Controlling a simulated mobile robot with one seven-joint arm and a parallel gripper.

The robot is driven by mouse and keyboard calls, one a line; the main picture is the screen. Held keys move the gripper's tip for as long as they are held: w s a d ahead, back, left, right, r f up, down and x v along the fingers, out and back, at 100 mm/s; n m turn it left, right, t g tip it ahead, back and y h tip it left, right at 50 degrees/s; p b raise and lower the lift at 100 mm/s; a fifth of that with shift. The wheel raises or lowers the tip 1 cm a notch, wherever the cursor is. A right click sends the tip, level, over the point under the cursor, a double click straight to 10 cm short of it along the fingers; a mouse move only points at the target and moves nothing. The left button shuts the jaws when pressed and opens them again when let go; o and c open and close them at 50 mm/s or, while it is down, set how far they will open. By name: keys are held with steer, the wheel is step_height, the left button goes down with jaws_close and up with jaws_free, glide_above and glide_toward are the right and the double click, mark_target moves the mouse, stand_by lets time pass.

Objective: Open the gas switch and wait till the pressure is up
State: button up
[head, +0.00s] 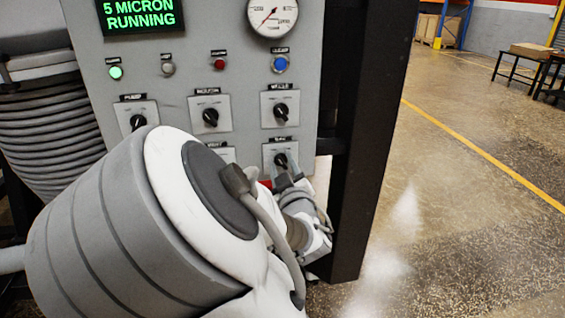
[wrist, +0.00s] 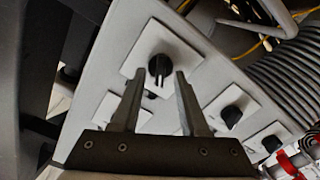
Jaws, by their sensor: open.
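The grey control panel (head: 240,75) carries black rotary switches on pale square plates. The lower-right switch (head: 281,160), under a small label I cannot read surely, is the one nearest my gripper (head: 288,181). In the wrist view a black knob (wrist: 157,66) on its plate lies just past the tips of my gripper (wrist: 169,77). The green display (head: 140,17) reads "5 MICRON RUNNING". The round pressure gauge (head: 271,16) has a red needle.
A lit green lamp (head: 115,72), a red button (head: 219,64) and a blue button (head: 280,64) sit above the switches. A dark post (head: 368,150) stands right of the panel. My arm hides the panel's lower left. Open floor (head: 450,200) lies to the right.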

jaws_close()
steer(key=shift+m, duration=0.3)
stand_by(0.3)
steer(key=m+b, duration=0.2)
steer(key=shift+d+m, duration=0.15)
steer(key=shift+m, duration=0.15)
steer(key=m+b, duration=0.3)
steer(key=shift+d+f+m+b, duration=0.1)
steer(key=shift+m+b, duration=0.2)
steer(key=shift+b, duration=0.1)
steer(key=m+b, duration=0.3)
steer(key=b, duration=0.2)
steer(key=shift+m, duration=0.4)
steer(key=shift+m+b, duration=0.7)
steer(key=shift+b, duration=0.1)
